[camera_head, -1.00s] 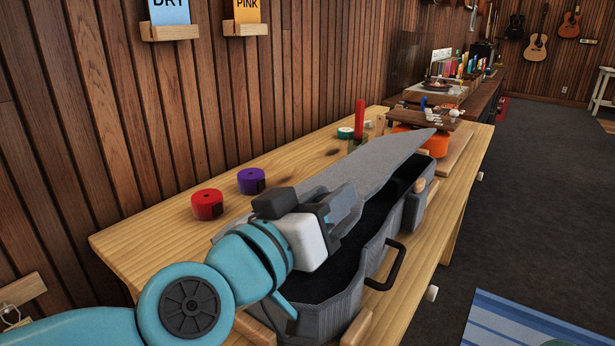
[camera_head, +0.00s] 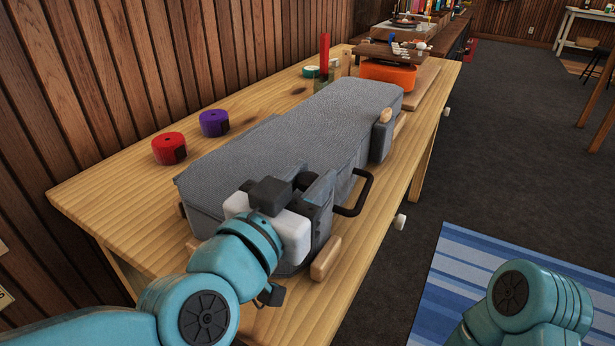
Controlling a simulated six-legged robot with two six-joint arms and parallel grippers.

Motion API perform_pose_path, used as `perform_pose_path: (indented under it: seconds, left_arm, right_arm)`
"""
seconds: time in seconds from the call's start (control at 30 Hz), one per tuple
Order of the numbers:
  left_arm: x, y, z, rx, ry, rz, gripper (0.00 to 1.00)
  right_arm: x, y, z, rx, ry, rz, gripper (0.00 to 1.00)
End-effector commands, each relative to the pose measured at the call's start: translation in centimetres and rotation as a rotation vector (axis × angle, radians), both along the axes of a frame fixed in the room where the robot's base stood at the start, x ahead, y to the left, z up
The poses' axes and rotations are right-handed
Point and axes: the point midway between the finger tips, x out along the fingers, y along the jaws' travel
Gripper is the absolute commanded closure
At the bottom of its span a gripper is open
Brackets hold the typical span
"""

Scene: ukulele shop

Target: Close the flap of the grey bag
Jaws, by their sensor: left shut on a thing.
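The grey bag (camera_head: 375,140) lies lengthwise on the wooden workbench. Its flap (camera_head: 262,150) is down over the top, and the dark inside no longer shows. The flap looks slightly shifted toward the wall side along its left edge. My left gripper (camera_head: 318,195) is at the near front side of the bag, beside the black handle (camera_head: 354,194). It is shut at the flap's front edge; its fingertips are partly hidden by the gripper body. Part of my right arm shows at the lower right, but its gripper is out of view.
A red tape roll (camera_head: 169,148) and a purple one (camera_head: 214,122) sit behind the bag near the wall. An orange item (camera_head: 388,73) stands past its far end. Wooden blocks (camera_head: 326,258) flank the bag. The workbench (camera_head: 110,195) is bare at the left.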

Motion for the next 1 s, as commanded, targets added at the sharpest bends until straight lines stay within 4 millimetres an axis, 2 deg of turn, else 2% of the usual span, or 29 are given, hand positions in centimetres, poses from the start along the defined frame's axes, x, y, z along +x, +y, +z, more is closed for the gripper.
perform_pose_path:
  seconds: [0.03,0.17,0.2,0.27,0.73,0.87,1.0]
  left_arm:
    - [-0.1,-0.2,-0.5,0.01,0.008,-0.006,1.0]
    - [-0.1,-0.2,-0.6,0.011,0.011,-0.007,1.0]
    - [-0.1,-0.2,-0.7,0.012,0.012,-0.007,0.61]
    - [-0.1,-0.2,-0.6,0.01,0.012,-0.007,0.44]
    - [-0.4,0.1,-0.3,0.005,0.008,-0.004,0.44]
    - [-2.1,1.1,0.0,0.003,0.005,-0.004,0.44]
    - [-5.2,2.9,0.2,0.003,0.005,-0.005,0.44]
  right_arm:
    - [0.0,0.0,0.0,0.0,0.0,0.0,1.0]
    - [0.0,0.0,-0.1,0.0,0.0,0.0,1.0]
    - [0.0,0.0,-0.1,0.0,0.0,0.0,1.0]
    - [0.0,0.0,-0.1,0.0,0.0,0.0,1.0]
    - [0.0,0.0,0.1,0.0,0.001,0.001,1.0]
    - [-0.1,0.1,0.7,0.0,0.001,0.005,1.0]
    - [-0.3,0.3,1.9,0.002,0.005,0.012,1.0]
